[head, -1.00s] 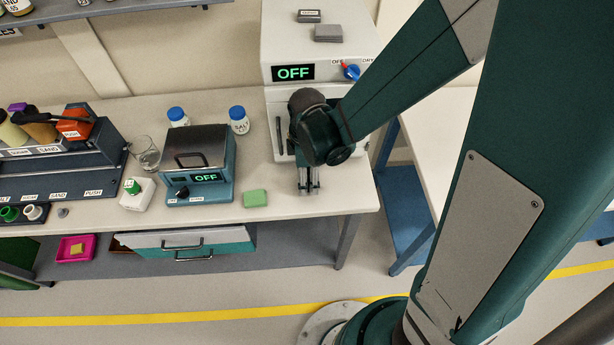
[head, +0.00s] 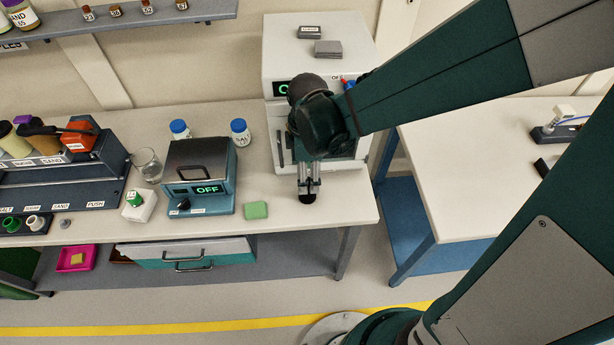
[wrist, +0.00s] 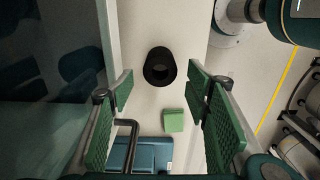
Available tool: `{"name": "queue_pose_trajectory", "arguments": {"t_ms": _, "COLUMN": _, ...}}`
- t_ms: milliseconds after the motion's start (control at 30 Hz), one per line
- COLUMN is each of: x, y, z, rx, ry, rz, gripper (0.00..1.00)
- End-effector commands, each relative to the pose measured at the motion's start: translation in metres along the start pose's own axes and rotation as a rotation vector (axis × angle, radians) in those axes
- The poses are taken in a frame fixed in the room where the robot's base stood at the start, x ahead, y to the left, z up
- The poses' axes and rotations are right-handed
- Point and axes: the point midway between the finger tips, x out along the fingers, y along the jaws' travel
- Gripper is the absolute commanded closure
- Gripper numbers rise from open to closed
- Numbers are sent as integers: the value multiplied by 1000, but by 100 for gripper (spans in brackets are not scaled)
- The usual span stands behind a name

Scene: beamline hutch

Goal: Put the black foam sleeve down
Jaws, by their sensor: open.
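The black foam sleeve (wrist: 160,75) is a short dark tube with an open hollow end. In the wrist view it is on the pale bench top, just beyond my fingertips. My gripper (wrist: 160,90) is open, its green-padded fingers on either side of the sleeve with visible gaps. In the head view the sleeve (head: 307,199) shows as a dark shape right below my gripper (head: 309,189), near the bench's front edge. Its base contact is too small to tell there.
A green block (head: 256,210) lies left of the sleeve, with a teal device marked OFF (head: 199,180) beyond it. A white oven-like box (head: 318,50) stands behind my gripper. The bench's front edge (head: 340,221) is close. A second table (head: 470,180) stands right.

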Motion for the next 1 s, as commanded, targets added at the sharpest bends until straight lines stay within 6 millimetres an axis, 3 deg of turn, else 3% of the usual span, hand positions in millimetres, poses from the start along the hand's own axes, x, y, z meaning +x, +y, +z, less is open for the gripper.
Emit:
{"name": "queue_pose_trajectory", "arguments": {"t_ms": 400, "x": -37, "y": 0, "z": 0, "rx": 0, "ry": 0, "rz": 0, "gripper": 52}}
{"name": "queue_pose_trajectory", "arguments": {"t_ms": 1000, "x": -41, "y": 0, "z": 0, "rx": 0, "ry": 0, "rz": 0, "gripper": 52}}
